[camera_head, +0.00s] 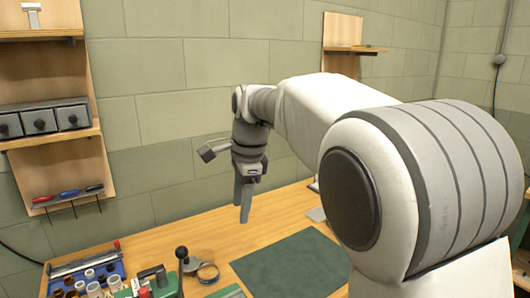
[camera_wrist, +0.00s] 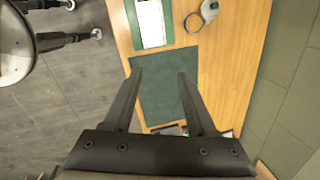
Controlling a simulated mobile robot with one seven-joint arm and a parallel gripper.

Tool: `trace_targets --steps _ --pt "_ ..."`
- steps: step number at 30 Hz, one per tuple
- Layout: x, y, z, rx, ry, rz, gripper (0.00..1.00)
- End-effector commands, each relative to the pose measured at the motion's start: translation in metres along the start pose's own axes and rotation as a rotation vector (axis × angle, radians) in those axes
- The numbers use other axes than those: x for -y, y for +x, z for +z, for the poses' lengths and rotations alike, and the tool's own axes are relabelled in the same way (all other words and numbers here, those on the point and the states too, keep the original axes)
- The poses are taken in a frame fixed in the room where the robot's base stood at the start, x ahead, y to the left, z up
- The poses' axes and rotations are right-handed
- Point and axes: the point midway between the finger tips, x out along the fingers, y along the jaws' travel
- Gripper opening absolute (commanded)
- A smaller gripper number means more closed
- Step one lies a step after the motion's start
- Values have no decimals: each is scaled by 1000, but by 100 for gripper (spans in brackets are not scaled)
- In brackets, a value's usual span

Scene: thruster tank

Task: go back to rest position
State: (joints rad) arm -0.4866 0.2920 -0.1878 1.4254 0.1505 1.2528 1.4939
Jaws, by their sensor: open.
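My gripper (camera_head: 245,203) hangs from my bent arm above the wooden workbench (camera_head: 222,238), with its fingers pointing down. In the wrist view my gripper (camera_wrist: 157,75) shows two dark fingers set well apart with nothing between them. It is open and empty. A dark green mat (camera_head: 290,264) lies on the bench below and to the right of the gripper in the head view. The mat also shows beyond the fingers in the wrist view (camera_wrist: 165,68). My arm hides part of the bench's right side.
A blue tray (camera_head: 95,278) with small parts sits at the bench's left. A ring-shaped clamp (camera_head: 207,272) and a black-knobbed device (camera_head: 182,262) stand beside it. A wall shelf with grey drawers (camera_head: 40,120) and hanging screwdrivers (camera_head: 70,194) is at left. Free air surrounds the gripper.

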Motion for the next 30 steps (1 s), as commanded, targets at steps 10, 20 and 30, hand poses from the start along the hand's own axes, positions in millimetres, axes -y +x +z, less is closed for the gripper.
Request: trace_targets --steps 10,20,30 --pt "-106 -53 -59 -56 -418 -112 57" --pt "-215 -57 -83 -206 -842 -155 57" --pt "-296 -30 -91 -367 -1183 -108 57"
